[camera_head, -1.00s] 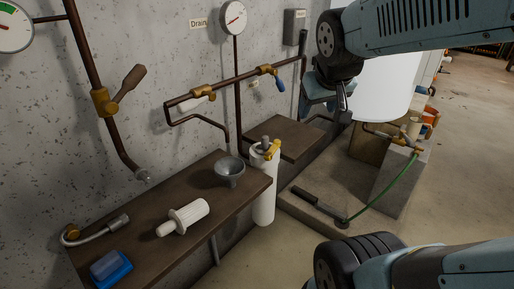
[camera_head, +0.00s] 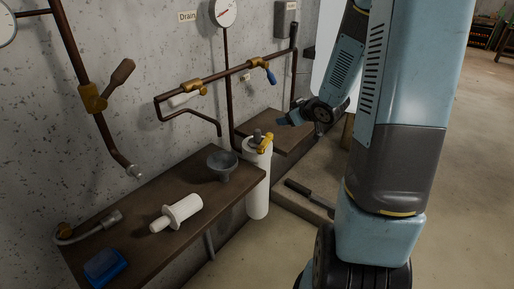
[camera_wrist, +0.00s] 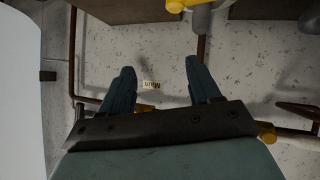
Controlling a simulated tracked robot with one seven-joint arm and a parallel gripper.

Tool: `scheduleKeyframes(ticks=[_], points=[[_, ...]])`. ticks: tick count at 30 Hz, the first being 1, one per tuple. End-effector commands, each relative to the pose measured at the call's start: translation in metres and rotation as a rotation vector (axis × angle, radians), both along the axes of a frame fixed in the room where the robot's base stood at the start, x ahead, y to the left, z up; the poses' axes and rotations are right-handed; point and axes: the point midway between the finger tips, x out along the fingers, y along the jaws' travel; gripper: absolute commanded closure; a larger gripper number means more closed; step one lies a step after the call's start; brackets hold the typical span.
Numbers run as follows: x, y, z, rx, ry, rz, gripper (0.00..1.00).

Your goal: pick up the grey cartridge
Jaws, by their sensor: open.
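A pale, off-white cartridge-like piece (camera_head: 177,213) with a wide flange lies on its side on the brown wall shelf (camera_head: 140,240). No other piece clearly reads as a grey cartridge. A white canister (camera_head: 257,182) with a brass fitting and a grey top stands at the shelf's right end. My gripper (camera_head: 300,122) is at the upper middle of the head view, above and right of the canister and well apart from the pale piece. In the wrist view, my gripper (camera_wrist: 160,67) shows two spread fingers with nothing between them.
A grey funnel-like cup (camera_head: 222,166) stands on the shelf near the canister. A blue block (camera_head: 105,267) and a bent grey hose (camera_head: 88,234) lie at the near left. Copper pipes with brass valves (camera_head: 92,97) stick out from the concrete wall above. A second brown shelf (camera_head: 285,126) is farther right.

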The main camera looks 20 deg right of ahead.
Motion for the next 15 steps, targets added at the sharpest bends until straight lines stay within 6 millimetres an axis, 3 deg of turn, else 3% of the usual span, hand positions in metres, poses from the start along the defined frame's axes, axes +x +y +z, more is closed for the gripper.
scheduleKeyframes(ticks=[1,6,15], points=[[0.001,0.001,-0.015,0.037,-0.001,0.032,0.38],[-0.001,0.013,-0.045,0.169,-0.033,0.143,0.38],[-0.008,0.024,-0.063,0.302,-0.068,0.231,0.38]])
